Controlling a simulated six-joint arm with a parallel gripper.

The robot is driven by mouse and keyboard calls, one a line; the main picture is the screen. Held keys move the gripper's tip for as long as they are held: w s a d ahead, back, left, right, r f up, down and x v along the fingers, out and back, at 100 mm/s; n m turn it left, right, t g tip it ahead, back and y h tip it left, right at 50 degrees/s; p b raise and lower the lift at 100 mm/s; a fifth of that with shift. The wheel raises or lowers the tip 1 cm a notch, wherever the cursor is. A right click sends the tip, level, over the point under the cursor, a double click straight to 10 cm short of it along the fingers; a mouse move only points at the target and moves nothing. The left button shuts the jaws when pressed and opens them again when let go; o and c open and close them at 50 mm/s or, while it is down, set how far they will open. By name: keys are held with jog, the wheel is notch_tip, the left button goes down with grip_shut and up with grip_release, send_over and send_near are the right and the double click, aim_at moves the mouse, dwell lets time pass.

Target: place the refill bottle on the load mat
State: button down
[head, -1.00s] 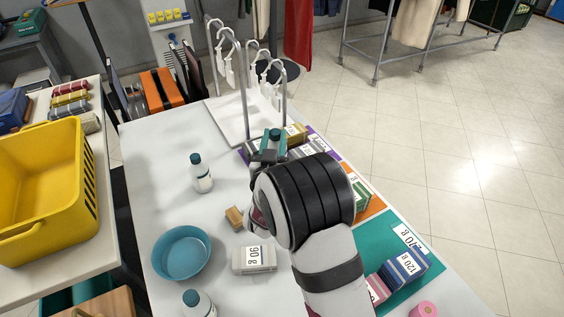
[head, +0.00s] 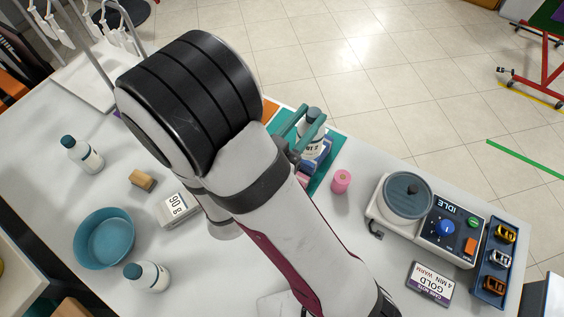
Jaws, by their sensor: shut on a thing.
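My gripper (head: 305,127) has teal fingers and is shut on a white bottle (head: 310,136) with a dark cap. The bottle is roughly upright, with a printed label, above or beside boxes on a teal mat (head: 336,150). Whether its base touches anything is hidden. Two similar white bottles with dark teal caps stand on the left of the table, one at the back (head: 84,156) and one at the front (head: 149,277). I cannot tell which mat is the load mat; my arm covers much of the mat area, and an orange mat strip (head: 269,110) shows behind it.
A machine (head: 448,232) reading IDLE, with a round grey-lidded pot (head: 408,195), stands right. A pink roll (head: 341,181) stands near the teal mat. A teal bowl (head: 104,239), a 90 g box (head: 180,209) and a wooden block (head: 142,180) are left. A hanger rack (head: 95,75) stands at the back.

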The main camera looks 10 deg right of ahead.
jog(key=w+a+f, duration=0.3)
jog(key=a+f, duration=0.7)
jog(key=f, duration=0.1)
jog(key=shift+w+a, duration=0.3)
jog(key=c, duration=0.5)
grip_release()
jog(key=shift+c, duration=0.2)
